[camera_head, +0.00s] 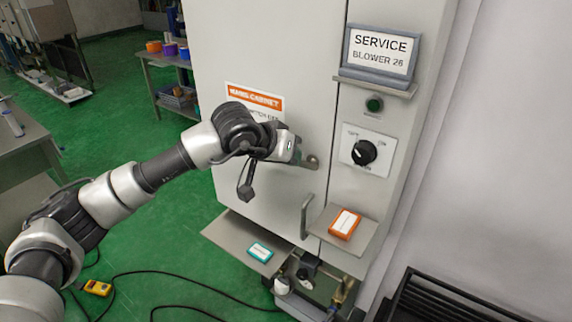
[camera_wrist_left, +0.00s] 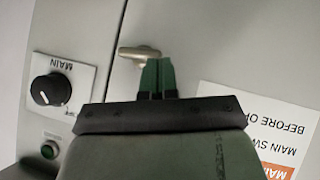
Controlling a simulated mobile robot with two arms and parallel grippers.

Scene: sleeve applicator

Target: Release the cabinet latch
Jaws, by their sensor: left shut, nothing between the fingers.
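The cabinet latch is a small metal lever (camera_head: 312,162) on the grey cabinet door (camera_head: 262,60), near the door's right edge. In the left wrist view the latch (camera_wrist_left: 138,51) lies just past my fingertips, its end partly behind them. My left gripper (camera_head: 300,159) reaches in from the left with its fingers at the latch. In the left wrist view its green fingers (camera_wrist_left: 157,75) are together with nothing between them. I cannot tell whether they touch the latch. My right gripper is not in view.
A black rotary switch (camera_head: 364,152) and a green button (camera_head: 374,104) sit right of the door, below a SERVICE sign (camera_head: 380,52). A door handle (camera_head: 306,216) stands out below the latch. An orange box (camera_head: 345,223) lies on a small shelf. Cables cross the green floor.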

